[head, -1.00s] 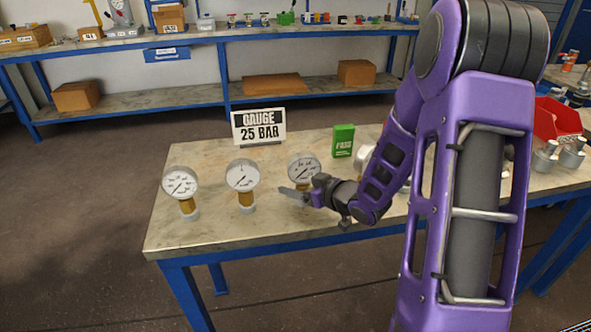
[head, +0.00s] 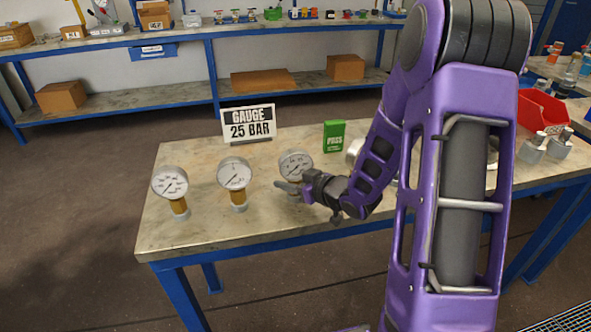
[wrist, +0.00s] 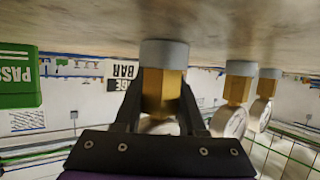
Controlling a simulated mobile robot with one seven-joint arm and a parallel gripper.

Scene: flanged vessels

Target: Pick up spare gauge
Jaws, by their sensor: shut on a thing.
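Three dial gauges with white faces, brass stems and grey bases stand in a row on the near workbench. My gripper (head: 290,188) is at the rightmost gauge (head: 295,165). In the wrist view, which is upside down, its dark fingers lie on both sides of that gauge's brass stem (wrist: 162,92), shut on it. The grey base appears on or very close to the bench top; I cannot tell whether it touches. The middle gauge (head: 234,173) and the left gauge (head: 171,183) stand upright and apart from the gripper. The held gauge's dial is mostly hidden in the wrist view.
A "GAUGE 25 BAR" sign (head: 248,123) stands behind the gauges. A green box (head: 334,135) stands behind and right of my gripper. A red bin (head: 541,111) and metal parts (head: 545,147) are at the right. The bench's front left is clear.

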